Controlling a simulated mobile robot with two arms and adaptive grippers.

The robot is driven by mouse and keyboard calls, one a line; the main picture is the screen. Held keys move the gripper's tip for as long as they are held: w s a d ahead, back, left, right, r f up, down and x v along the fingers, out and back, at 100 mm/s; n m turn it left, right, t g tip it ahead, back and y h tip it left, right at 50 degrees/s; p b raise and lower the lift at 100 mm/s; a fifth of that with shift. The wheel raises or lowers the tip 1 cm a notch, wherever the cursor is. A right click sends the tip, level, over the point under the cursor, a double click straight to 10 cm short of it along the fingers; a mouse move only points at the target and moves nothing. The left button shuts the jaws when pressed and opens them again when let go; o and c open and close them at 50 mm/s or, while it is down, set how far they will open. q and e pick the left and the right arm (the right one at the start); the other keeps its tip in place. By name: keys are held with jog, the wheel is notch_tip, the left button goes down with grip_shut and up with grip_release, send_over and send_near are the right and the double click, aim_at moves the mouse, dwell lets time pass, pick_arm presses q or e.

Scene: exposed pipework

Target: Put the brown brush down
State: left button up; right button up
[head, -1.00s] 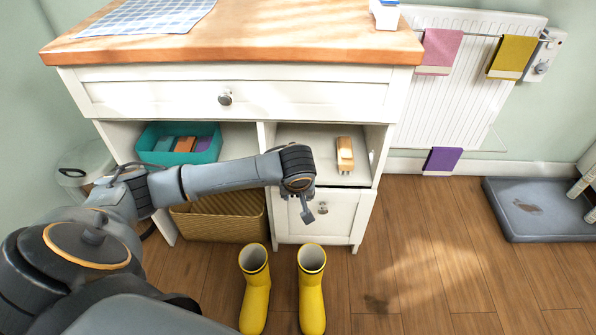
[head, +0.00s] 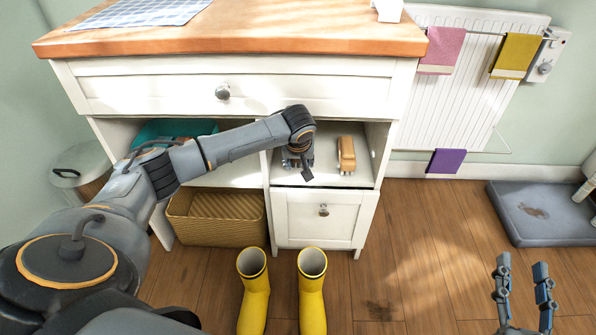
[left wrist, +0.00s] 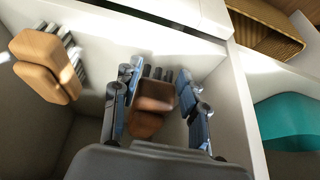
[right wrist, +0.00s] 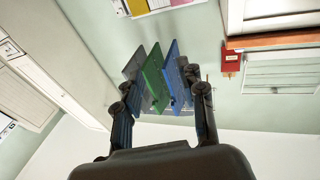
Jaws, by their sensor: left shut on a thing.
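My left gripper (head: 298,162) is inside the open right compartment (head: 325,180) of the white cabinet. In the left wrist view its fingers (left wrist: 155,95) are shut on the brown brush (left wrist: 150,108), with grey bristles at its far end. In the head view my gripper hides the brown brush. A lighter tan brush (head: 346,155) stands to its right in the same compartment and also shows in the left wrist view (left wrist: 45,65). My right gripper (head: 525,285) is open over the floor, with floor visible between its fingers.
A teal bin (head: 160,130) stands in the left compartment, above a wicker basket (head: 218,228). A drawer (head: 320,218) lies below the right compartment. Yellow boots (head: 312,290) stand in front. A radiator (head: 455,85) with cloths is at right.

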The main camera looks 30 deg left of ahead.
pick_arm(q)
notch_tip(320, 180, down, 2)
jog(key=shift+f+b, duration=0.15)
jog(key=shift+b, duration=0.35)
jog(key=shift+f, duration=0.1)
pick_arm(e)
jog(key=r+t, duration=0.1)
jog(key=r, duration=0.1)
jog(key=s+r+t+y, duration=0.1)
jog(key=r+t, duration=0.1)
jog(key=r, duration=0.1)
jog(key=shift+s+a+r, duration=0.15)
jog(key=shift+a, duration=0.05)
pick_arm(q)
jog(key=shift+f, duration=0.1)
jog(key=o, duration=1)
